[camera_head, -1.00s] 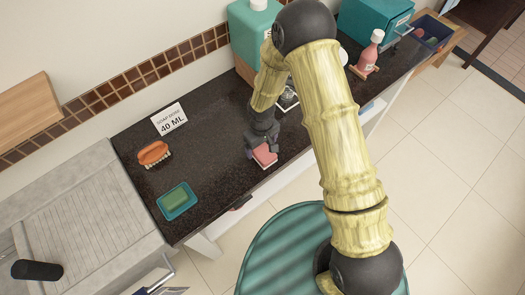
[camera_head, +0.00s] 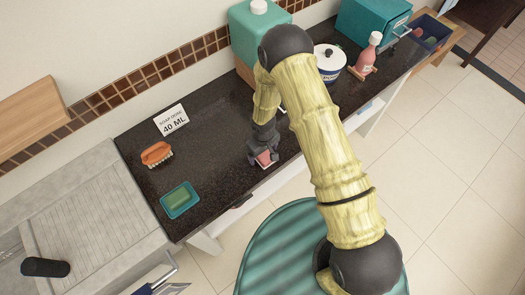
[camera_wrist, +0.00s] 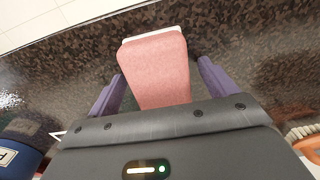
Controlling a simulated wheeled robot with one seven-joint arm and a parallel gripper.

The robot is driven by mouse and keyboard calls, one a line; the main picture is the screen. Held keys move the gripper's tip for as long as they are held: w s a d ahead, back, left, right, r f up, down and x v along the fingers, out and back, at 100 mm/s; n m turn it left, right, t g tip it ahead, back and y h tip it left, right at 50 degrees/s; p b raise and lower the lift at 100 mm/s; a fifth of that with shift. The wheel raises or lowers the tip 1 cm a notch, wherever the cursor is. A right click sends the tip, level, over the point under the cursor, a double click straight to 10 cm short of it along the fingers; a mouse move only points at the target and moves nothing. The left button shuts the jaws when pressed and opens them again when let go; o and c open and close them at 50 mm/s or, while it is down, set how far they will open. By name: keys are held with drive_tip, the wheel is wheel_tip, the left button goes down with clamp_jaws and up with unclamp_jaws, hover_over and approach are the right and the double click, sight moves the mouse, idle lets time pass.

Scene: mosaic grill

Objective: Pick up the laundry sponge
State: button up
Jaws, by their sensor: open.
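A pink block with a white underside, which looks like the sponge (camera_head: 266,159), lies at the front edge of the dark counter. It also shows in the wrist view as the pink sponge (camera_wrist: 155,65), lying lengthwise between my fingers. My gripper (camera_head: 261,157) is down at it with its jaws open. In the wrist view my gripper (camera_wrist: 160,82) has one purple finger on each side of the sponge, with a small gap at each side. The sponge's near end is hidden behind the gripper body.
On the dark counter (camera_head: 215,165) are an orange brush (camera_head: 156,153), a teal dish (camera_head: 166,206) holding a green block, and a "40 ML" sign (camera_head: 172,119).

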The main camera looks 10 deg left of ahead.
idle(0.5)
drive_tip(key=c, duration=1.1)
drive_tip(key=shift+o, duration=0.2)
wheel_tip(320, 180, up, 10)
drive_tip(key=b, duration=0.3)
